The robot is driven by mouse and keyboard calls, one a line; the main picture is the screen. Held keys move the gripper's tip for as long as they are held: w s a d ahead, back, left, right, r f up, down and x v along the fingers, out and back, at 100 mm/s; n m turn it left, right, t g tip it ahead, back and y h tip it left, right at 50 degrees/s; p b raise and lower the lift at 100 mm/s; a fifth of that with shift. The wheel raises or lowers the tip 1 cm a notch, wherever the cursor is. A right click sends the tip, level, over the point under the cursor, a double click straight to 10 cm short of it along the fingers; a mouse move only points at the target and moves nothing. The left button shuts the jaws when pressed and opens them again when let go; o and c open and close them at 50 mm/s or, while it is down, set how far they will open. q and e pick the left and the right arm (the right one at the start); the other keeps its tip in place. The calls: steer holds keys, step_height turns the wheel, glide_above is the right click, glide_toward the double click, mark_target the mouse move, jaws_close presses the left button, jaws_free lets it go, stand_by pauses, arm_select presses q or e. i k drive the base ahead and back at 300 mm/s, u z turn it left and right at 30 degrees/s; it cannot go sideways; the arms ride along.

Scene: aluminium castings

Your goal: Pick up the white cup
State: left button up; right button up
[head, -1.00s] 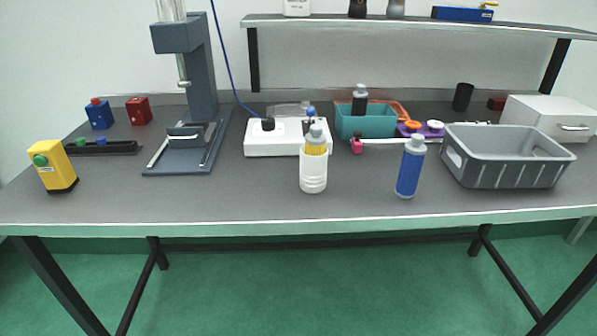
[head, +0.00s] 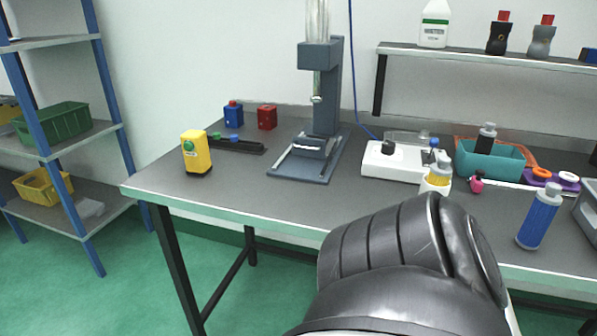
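The white cup (head: 428,186) stands on the grey table, right of the middle of the head view. It has a yellow thing and a grey-and-blue top showing at its mouth; whether these are in it or behind it is hard to tell. One of my dark arm links covers the cup's lower part. Neither of my grippers shows in the head view, so their places relative to the cup cannot be seen.
A white power box (head: 392,161) and a teal bin (head: 490,163) stand behind the cup. A blue bottle (head: 538,218) stands to its right. A grey press stand (head: 325,95) and a yellow device (head: 196,152) are to the left. A shelf rack (head: 70,145) stands far left.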

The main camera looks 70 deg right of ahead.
mark_target(424, 187)
steer(key=u, duration=0.6)
steer(key=k, duration=1.1)
steer(key=z, duration=1.6)
